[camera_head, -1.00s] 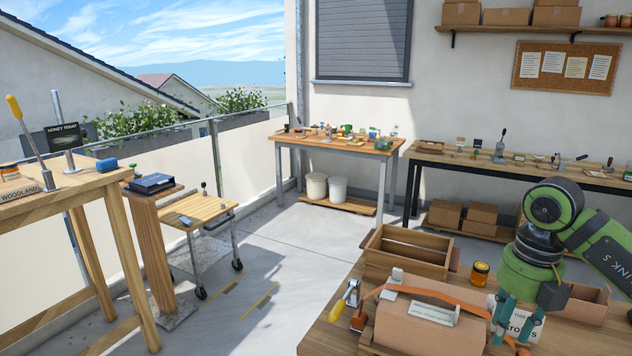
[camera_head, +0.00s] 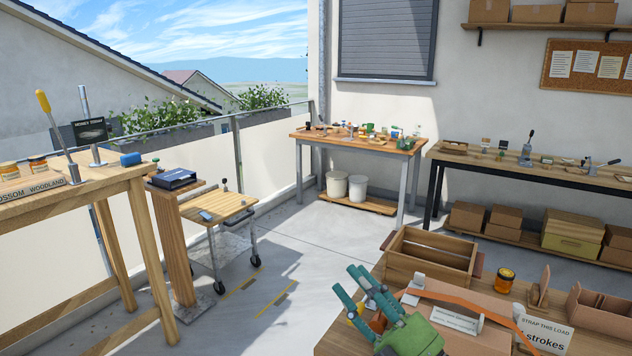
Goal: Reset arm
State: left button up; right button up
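My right gripper (camera_head: 356,284) is green with teal fingers and shows at the bottom middle. Its fingers point up and to the left. They stand apart, and I see nothing between them. It is in front of the left end of the cardboard load (camera_head: 470,340) on the near wooden bench (camera_head: 333,341), and it hides part of that load. I cannot tell whether it touches anything. My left gripper is not in view.
An orange strap (camera_head: 478,298) lies over the load. A wooden crate (camera_head: 432,249), honey jar (camera_head: 505,281) and strap sign (camera_head: 544,335) stand on the bench. A wooden cart (camera_head: 219,206) and tall table (camera_head: 100,180) are at left. The floor between is clear.

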jog(key=s+d+f+m+g+h, duration=0.1)
jog(key=d+f+m+h, duration=0.5)
jog(key=f+m+h, duration=0.3)
jog(key=s+d+f+m+g+h, duration=0.2)
jog(key=d+f+m+h, duration=0.45)
jog(key=f, duration=0.45)
jog(key=s+f+m+g, duration=0.1)
jog(key=s+f+g, duration=0.4)
jog(key=s+f, duration=0.45)
jog(key=s+f+g, duration=0.6)
jog(key=s, duration=0.6)
notch_tip(320, 180, down, 23)
jog(key=s+g, duration=0.1)
jog(key=s, duration=0.1)
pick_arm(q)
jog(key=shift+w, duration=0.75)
pick_arm(e)
jog(key=s+d+f+g, duration=0.1)
jog(key=s+d+f, duration=0.2)
jog(key=s+f, duration=1.1)
jog(key=shift+s+d+f, duration=0.2)
jog(key=shift+s, duration=0.8)
